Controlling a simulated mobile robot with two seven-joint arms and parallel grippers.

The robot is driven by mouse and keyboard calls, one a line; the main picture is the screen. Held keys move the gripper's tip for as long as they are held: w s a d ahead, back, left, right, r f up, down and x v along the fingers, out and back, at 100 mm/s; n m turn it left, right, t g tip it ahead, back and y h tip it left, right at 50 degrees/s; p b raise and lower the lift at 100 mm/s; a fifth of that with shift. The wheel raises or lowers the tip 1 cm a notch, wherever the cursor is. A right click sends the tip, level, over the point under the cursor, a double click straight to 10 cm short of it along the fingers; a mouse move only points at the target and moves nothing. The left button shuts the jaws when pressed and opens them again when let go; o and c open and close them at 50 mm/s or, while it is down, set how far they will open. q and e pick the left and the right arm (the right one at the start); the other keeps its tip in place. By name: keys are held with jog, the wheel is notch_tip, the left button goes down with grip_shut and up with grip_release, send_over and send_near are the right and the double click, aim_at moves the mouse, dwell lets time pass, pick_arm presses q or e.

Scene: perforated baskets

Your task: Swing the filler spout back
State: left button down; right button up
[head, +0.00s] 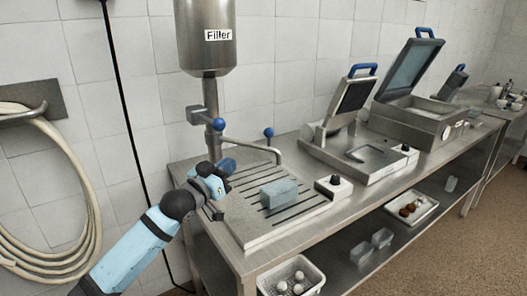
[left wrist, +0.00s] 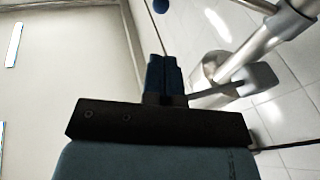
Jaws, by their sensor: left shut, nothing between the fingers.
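The filler (head: 206,45) is a steel cylinder on a post at the back left of the counter. Its spout (head: 252,146) is a thin bent pipe reaching right from the post over the slotted drainboard, its end turned down. A blue ball knob (head: 268,132) stands above the spout; another blue ball (head: 218,124) is at the post. My left gripper (head: 226,167) is just in front of the post, below the spout's level. In the left wrist view its dark blue fingers (left wrist: 163,72) are together and empty. Steel pipework (left wrist: 250,52) shows right of them; contact is unclear. My right gripper is out of view.
A blue-grey block (head: 279,194) sits on the slotted drainboard (head: 247,229). A white control box (head: 334,188) is to its right. Open-lidded machines (head: 360,145) stand farther along the counter. A coiled hose (head: 82,245) hangs on the left wall. Trays (head: 292,279) stand below.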

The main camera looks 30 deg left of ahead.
pick_arm(q)
jog(key=shift+r, duration=0.1)
send_near(266, 136)
jog(key=x, duration=0.7)
jog(key=shift+w+r, duration=0.15)
jog(key=shift+w, duration=0.05)
jog(key=shift+w, duration=0.1)
dwell(0.4)
